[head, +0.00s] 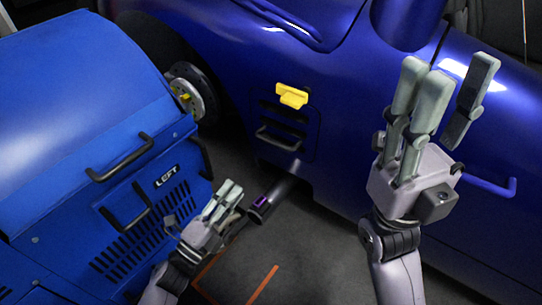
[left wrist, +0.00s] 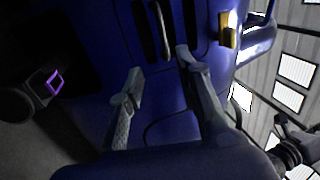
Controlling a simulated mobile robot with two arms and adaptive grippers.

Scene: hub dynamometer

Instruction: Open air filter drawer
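The air filter drawer (head: 287,126) looks to be the slotted panel in the side of the dark blue car body. Its dark bar handle (head: 278,141) runs along the lower part, and the panel looks flush with the body. A yellow latch (head: 292,95) sits just above it. In the left wrist view, the handle (left wrist: 161,30) lies beyond my fingers and the yellow latch (left wrist: 228,29) is at upper right. My left gripper (head: 229,196) is open and empty, below and left of the drawer, apart from the handle. My right gripper (head: 452,88) is open and empty, raised at the right.
A blue cabinet (head: 90,130) marked LEFT, with black handles, fills the left side. A wheel hub (head: 190,90) stands between cabinet and car. A dark pipe (head: 272,200) with a purple-marked end juts out below the drawer.

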